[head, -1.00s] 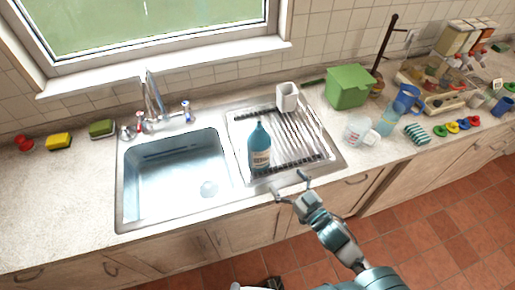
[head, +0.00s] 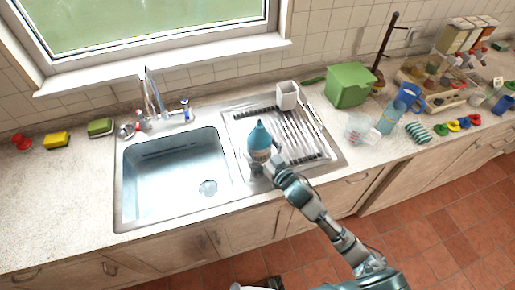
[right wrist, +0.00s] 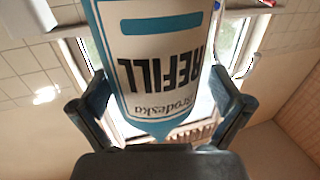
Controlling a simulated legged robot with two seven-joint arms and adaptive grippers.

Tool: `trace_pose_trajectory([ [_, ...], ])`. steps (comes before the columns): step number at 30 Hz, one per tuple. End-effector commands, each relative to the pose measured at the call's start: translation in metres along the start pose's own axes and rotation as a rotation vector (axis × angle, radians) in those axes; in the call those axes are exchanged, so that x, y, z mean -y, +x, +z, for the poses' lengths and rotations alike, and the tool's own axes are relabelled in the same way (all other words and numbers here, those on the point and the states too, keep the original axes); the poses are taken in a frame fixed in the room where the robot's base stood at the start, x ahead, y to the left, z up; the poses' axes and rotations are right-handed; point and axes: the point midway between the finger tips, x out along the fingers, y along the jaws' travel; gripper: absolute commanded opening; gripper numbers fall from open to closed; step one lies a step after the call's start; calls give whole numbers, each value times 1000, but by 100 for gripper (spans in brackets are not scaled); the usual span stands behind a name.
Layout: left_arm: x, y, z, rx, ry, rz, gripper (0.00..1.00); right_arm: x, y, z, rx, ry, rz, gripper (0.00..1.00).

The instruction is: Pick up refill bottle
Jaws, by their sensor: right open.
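The refill bottle (head: 259,138) is blue with a white label and stands upright on the ribbed drainboard beside the sink basin. In the right wrist view the bottle (right wrist: 158,62) fills the middle, its label reading "REFILL". My right gripper (head: 264,165) is at the bottle's front, low down, and hides its lower part in the head view. In the right wrist view the right gripper (right wrist: 160,110) is open, with one finger on each side of the bottle. Contact cannot be made out. My left gripper is not in view.
The sink basin (head: 175,180) lies left of the bottle. A green box (head: 350,85), a clear measuring cup (head: 358,129) and a blue pitcher (head: 408,97) stand to the right.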

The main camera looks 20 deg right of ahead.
Motion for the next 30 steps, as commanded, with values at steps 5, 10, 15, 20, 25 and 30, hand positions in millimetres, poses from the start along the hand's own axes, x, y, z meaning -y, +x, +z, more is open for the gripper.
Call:
trace_pose_trajectory([
  [5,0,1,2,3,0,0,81,0,8,0,0,0,0,100],
  [10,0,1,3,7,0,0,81,0,8,0,0,0,0,92],
  [15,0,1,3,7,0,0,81,0,8,0,0,0,0,50],
  [20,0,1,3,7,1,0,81,1,8,-1,-1,0,-1,37],
  [25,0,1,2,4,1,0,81,0,8,-2,-2,0,-1,37],
  [30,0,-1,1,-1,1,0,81,0,8,-13,-5,0,-1,37],
])
